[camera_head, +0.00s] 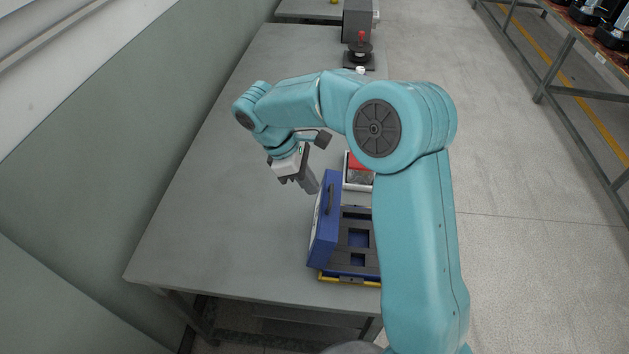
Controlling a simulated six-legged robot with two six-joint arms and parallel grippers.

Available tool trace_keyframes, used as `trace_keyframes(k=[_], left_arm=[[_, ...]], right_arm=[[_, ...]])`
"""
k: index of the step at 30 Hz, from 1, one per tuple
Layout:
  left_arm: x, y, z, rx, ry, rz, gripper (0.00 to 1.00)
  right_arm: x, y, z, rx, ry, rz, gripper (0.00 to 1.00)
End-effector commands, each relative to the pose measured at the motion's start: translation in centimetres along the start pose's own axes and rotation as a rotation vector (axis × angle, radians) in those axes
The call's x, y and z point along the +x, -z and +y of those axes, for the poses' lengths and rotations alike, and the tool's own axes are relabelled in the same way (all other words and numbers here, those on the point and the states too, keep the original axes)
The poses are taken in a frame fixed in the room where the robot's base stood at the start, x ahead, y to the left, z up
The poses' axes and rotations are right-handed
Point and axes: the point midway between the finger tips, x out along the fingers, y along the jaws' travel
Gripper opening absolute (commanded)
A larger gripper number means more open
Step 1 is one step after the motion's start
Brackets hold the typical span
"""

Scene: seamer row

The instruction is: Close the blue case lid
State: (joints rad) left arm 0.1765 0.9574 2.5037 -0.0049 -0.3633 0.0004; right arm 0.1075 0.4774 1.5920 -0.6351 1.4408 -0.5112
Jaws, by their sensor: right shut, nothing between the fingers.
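The blue case (358,240) stands on the grey table near its front right corner. It is open, and its base holds dark foam with cut-outs. The blue lid (325,235) stands up along the left side of the base, with a dark handle on it. My right gripper (312,187) is shut and empty. It points down beside the far upper corner of the lid; I cannot tell whether it touches. My right arm hides the right part of the case. My left gripper is not in view.
A white box with red contents (357,172) sits just beyond the case, partly behind my arm. A dark device with a red knob (360,52) stands at the far end of the table (200,215). The table's left side is clear, beside a wall.

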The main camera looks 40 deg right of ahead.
Motion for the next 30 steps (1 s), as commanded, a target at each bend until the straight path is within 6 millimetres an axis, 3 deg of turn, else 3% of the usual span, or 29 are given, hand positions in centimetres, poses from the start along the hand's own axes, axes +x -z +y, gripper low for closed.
trace_keyframes(k=[4,17,30], left_arm=[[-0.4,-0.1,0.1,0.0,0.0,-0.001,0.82],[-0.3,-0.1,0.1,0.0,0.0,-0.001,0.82],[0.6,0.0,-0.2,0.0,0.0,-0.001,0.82]], right_arm=[[0.8,-0.9,0.1,0.002,0.001,0.0,0.0],[1.0,-0.9,0.1,0.001,0.0,0.001,0.0],[1.7,-2.5,0.1,0.002,0.001,0.083,0.0]])
